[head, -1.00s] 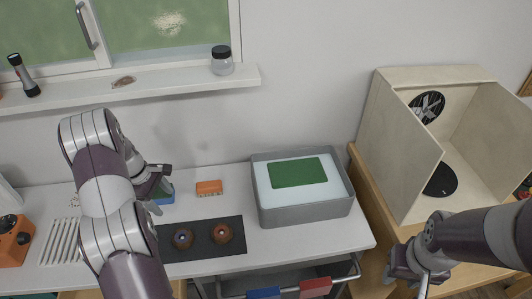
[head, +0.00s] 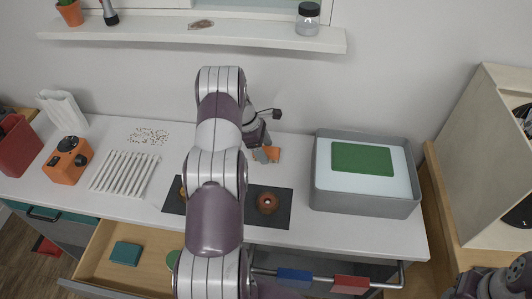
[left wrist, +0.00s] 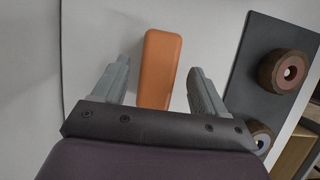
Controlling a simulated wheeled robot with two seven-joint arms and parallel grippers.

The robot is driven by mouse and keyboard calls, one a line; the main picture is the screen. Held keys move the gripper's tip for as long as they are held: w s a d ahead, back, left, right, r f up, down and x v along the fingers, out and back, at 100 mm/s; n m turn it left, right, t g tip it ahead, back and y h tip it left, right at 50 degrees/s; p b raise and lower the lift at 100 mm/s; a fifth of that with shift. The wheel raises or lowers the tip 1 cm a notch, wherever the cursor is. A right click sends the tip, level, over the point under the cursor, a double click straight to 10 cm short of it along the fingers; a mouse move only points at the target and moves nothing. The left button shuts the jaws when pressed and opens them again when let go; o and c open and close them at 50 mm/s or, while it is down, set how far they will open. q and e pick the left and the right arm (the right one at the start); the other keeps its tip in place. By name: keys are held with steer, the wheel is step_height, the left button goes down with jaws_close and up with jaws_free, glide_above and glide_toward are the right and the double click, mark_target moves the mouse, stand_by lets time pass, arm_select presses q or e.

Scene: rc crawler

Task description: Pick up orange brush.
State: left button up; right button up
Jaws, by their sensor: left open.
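The orange brush (head: 274,154) lies on the white table, partly hidden behind my left gripper (head: 264,154) in the head view. In the left wrist view the brush (left wrist: 159,68) is an orange block with rounded corners, its near end between the two grey fingers of my left gripper (left wrist: 160,88). The fingers are open, with a gap on each side of the brush. Whether they are at its height I cannot tell. My right gripper (head: 468,288) is at the lower right edge of the head view, cut off and unclear.
A dark mat (head: 283,223) with brown wheels (head: 268,202) lies in front of the brush. A grey bin (head: 366,199) with a green pad (head: 362,158) stands to the right. An orange device (head: 67,160) and a white rack (head: 123,172) are to the left. A drawer (head: 98,264) is open below.

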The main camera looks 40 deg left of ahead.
arm_select(q)
steer(key=shift+d+f, duration=0.15)
steer(key=shift+f, duration=0.3)
steer(key=shift+w+f, duration=0.3)
steer(key=shift+d, duration=0.1)
steer(key=shift+c, duration=0.6)
steer(key=c, duration=0.5)
steer(key=shift+s+r, duration=0.1)
steer(key=shift+s, duration=0.05)
steer(key=c, duration=0.4)
steer(key=shift+c, duration=0.2)
arm_select(e)
steer(key=shift+w+r, duration=0.1)
